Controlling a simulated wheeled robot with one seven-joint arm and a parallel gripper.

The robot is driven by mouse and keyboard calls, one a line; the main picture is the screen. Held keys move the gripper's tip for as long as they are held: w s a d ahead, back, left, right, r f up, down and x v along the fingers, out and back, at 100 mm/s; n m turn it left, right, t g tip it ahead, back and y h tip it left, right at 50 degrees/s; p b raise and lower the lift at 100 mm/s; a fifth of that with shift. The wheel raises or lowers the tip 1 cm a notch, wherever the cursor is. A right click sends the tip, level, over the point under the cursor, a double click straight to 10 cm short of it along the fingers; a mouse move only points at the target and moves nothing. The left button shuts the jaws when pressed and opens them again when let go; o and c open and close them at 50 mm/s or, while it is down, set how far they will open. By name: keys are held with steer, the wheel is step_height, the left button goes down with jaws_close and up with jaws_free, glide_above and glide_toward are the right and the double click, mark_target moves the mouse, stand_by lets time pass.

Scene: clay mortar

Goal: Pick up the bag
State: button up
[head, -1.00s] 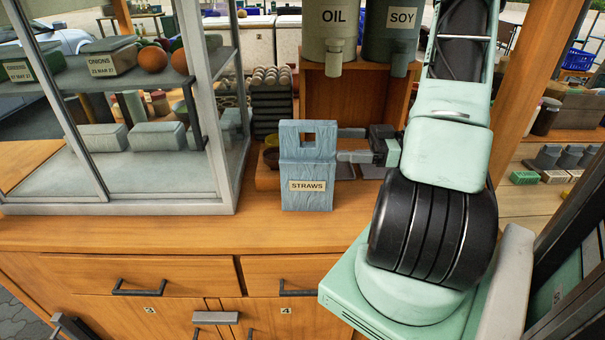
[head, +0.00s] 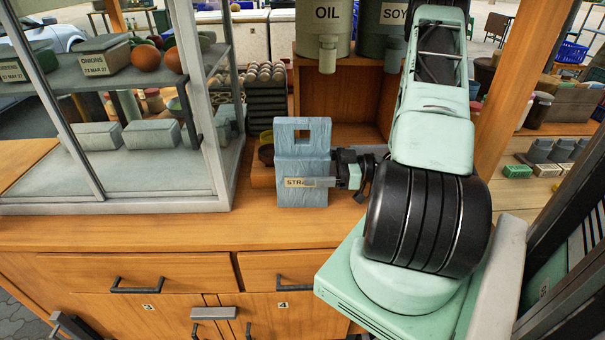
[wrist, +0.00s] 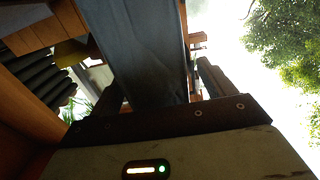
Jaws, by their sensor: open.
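The bag (head: 310,158) is a blue slab-like bag with a square hand hole and a "STRAWS" label. It stands upright on the wooden counter. My gripper (head: 322,182) reaches in from the right, with one finger lying across the bag's front and covering part of the label. The other finger is hidden behind the bag in the head view. In the wrist view the bag (wrist: 145,45) shows dark between the two spread fingers of my gripper (wrist: 162,85). The jaws are open, and contact with the bag cannot be told.
A glass cabinet (head: 140,205) with boxes stands left of the bag. The oil dispenser (head: 325,28) and soy dispenser (head: 388,35) are behind, above a wooden box (head: 345,88). A small bowl (head: 266,152) sits close behind the bag's left edge. The counter's front strip (head: 240,230) is clear.

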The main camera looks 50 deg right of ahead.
mark_target(310, 141)
steer(key=shift+x, duration=0.75)
steer(key=c, duration=1.4)
steer(key=shift+o, duration=0.2)
steer(key=shift+r, duration=0.15)
step_height(310, 141, up, 10)
steer(key=p, duration=0.8)
steer(key=shift+p, duration=0.3)
